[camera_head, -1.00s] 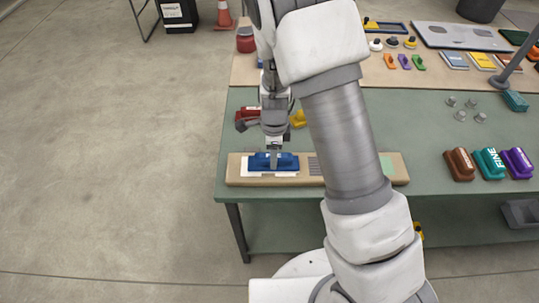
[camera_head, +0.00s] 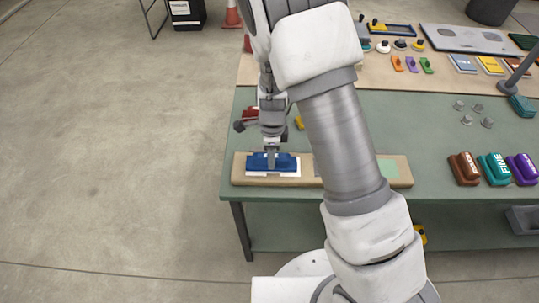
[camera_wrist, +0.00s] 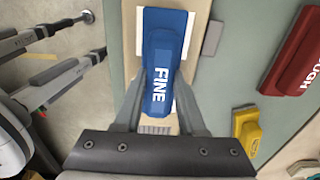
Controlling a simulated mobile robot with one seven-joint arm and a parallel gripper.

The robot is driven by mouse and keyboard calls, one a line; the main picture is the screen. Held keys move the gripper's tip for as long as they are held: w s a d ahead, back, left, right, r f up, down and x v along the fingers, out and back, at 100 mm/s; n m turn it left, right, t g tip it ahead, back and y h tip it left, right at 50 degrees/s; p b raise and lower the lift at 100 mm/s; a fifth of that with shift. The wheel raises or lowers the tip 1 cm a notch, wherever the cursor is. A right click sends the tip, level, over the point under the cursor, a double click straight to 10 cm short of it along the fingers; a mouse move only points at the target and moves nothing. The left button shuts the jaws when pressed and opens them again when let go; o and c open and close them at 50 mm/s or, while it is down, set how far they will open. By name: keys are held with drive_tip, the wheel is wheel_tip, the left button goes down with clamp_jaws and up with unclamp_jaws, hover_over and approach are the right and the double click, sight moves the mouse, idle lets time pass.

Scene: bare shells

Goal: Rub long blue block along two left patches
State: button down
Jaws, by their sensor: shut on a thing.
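My gripper (camera_head: 271,158) is shut on the long blue block (camera_head: 285,162), which is marked FINE in the wrist view (camera_wrist: 163,65). The block lies lengthwise over the left end of a tan board (camera_head: 405,178) and appears to rest on it. A white patch (camera_head: 273,174) shows along the block's near edge; the block covers most of it. In the wrist view a grey striped patch (camera_wrist: 157,129) lies between my fingers, beyond the block's end. A green patch (camera_head: 388,168) lies at the board's right. My arm hides the board's middle.
A red block (camera_wrist: 298,55) and a yellow block (camera_wrist: 247,128) stand on the green table beside the board. Brown (camera_head: 464,168), teal (camera_head: 494,168) and purple (camera_head: 522,168) blocks stand at the right. The table's left edge is near the board.

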drive_tip(key=shift+d, duration=1.05)
drive_tip(key=shift+a+p, duration=0.45)
drive_tip(key=shift+a, duration=1.1)
drive_tip(key=shift+d, duration=0.85)
wheel_tip(320, 180, up, 7)
drive_tip(key=p, duration=0.5)
drive_tip(key=shift+p, duration=0.35)
